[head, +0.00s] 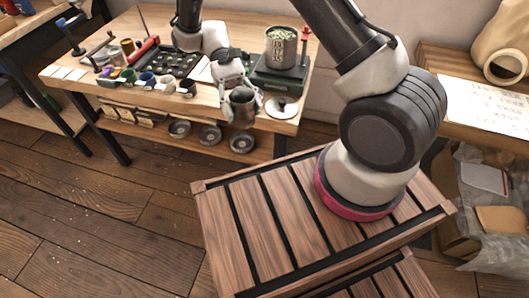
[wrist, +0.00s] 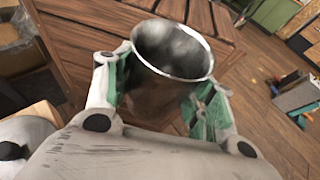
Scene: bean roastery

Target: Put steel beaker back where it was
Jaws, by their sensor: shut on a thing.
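The steel beaker (head: 242,106) is a shiny metal cup, held upright at the front edge of the wooden workbench (head: 213,111) in the head view. My gripper (head: 242,92) is shut on it. In the wrist view the beaker (wrist: 172,50) sits between the two green-padded fingers of my gripper (wrist: 160,95), with its open rim toward the camera. The inside looks empty, though its bottom is dark. Whether its base touches the bench cannot be told.
A scale (head: 278,78) carries a canister of green beans (head: 281,47) right of the beaker. A round metal disc (head: 281,107) lies at the bench's front right. Several small cups (head: 147,79) line the front edge to the left. A black tray (head: 178,62) sits behind them.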

